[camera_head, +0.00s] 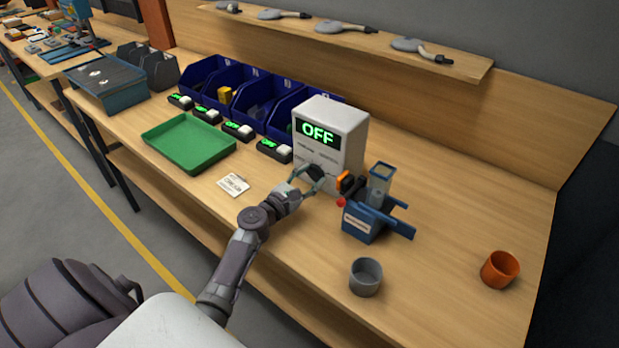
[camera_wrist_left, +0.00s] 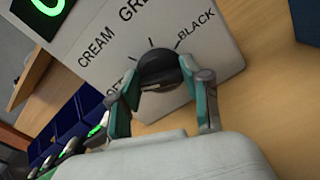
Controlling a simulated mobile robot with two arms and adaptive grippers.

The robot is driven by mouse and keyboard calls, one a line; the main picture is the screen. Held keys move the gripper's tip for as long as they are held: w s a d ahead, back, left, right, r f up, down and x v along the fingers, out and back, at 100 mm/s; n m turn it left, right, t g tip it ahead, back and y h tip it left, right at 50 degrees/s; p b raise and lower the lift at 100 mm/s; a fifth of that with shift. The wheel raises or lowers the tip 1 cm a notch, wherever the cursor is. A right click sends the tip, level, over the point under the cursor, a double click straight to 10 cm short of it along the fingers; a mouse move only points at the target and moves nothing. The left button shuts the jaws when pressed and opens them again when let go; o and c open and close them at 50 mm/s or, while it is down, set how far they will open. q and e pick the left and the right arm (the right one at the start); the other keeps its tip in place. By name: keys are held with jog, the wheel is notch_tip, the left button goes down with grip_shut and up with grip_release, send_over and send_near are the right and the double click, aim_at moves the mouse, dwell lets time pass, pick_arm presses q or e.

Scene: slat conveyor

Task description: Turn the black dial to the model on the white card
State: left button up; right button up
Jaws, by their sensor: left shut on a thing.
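The black dial (camera_wrist_left: 158,68) sits on the front of a white box (camera_head: 347,135), whose screen shows OFF in green. In the left wrist view, CREAM, GRE(Y) and BLACK are printed around the dial, with a partly hidden label at lower left. I cannot tell where the dial's mark points. My left gripper (camera_wrist_left: 163,88) is shut on the dial, one finger on each side; in the head view the gripper (camera_head: 306,178) is at the box's lower front. The white card (camera_head: 233,185) lies flat on the bench left of the gripper; its print is too small to read surely. My right gripper is not in view.
A green tray (camera_head: 190,143) and several small units with green displays lie left of the box, before blue bins (camera_head: 252,97). A blue fixture (camera_head: 365,219) with a red knob stands close right of the box. A grey cup (camera_head: 365,277) and orange cup (camera_head: 499,270) stand nearer right.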

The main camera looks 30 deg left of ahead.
pick_arm(q)
jog(key=shift+f, duration=0.1)
jog(key=m+b, duration=0.3)
jog(key=shift+d+f, duration=0.1)
jog(key=shift+f, duration=0.05)
jog(key=m+b, duration=0.2)
jog(key=m, duration=0.1)
jog(key=shift+m+b, duration=0.5)
jog(key=shift+m, duration=0.8)
